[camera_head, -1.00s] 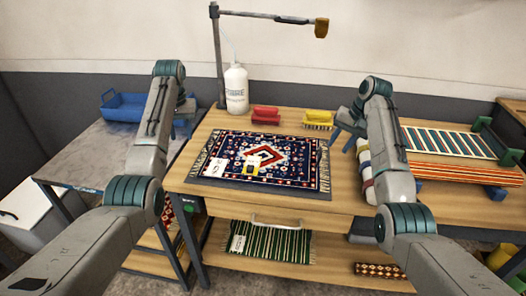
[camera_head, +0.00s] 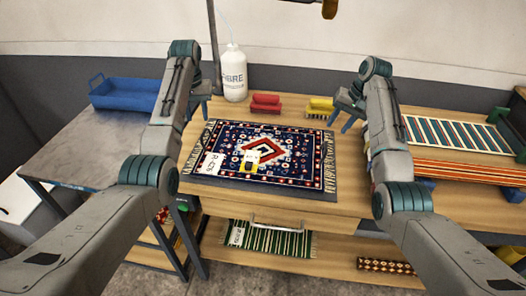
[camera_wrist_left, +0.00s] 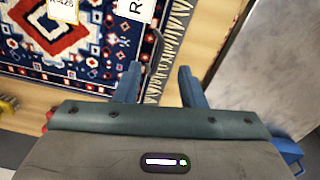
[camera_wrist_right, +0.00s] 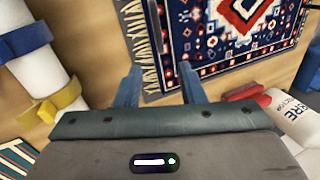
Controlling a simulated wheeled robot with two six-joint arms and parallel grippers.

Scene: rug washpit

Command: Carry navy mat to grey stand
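The navy mat (camera_head: 215,140), with a red and white medallion, pale fringes and paper labels, lies flat on the wooden table. My left gripper (camera_head: 201,106) is beyond its far left corner, and its open, empty fingers (camera_wrist_left: 158,88) are beside the fringed end in the left wrist view. My right gripper (camera_head: 349,113) is beyond the far right corner, and its open, empty fingers (camera_wrist_right: 158,88) are by the other fringe in the right wrist view. Neither visibly grips the mat. A grey-topped table (camera_head: 100,150) at the left looks like the grey stand.
A blue tray (camera_head: 125,97) is on the grey top. A white bottle (camera_head: 234,75), a red brush (camera_head: 265,105) and a yellow brush (camera_head: 320,106) stand behind the mat. Striped rugs (camera_head: 455,135) lie at the right. A green striped rug (camera_head: 268,240) is on the lower shelf.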

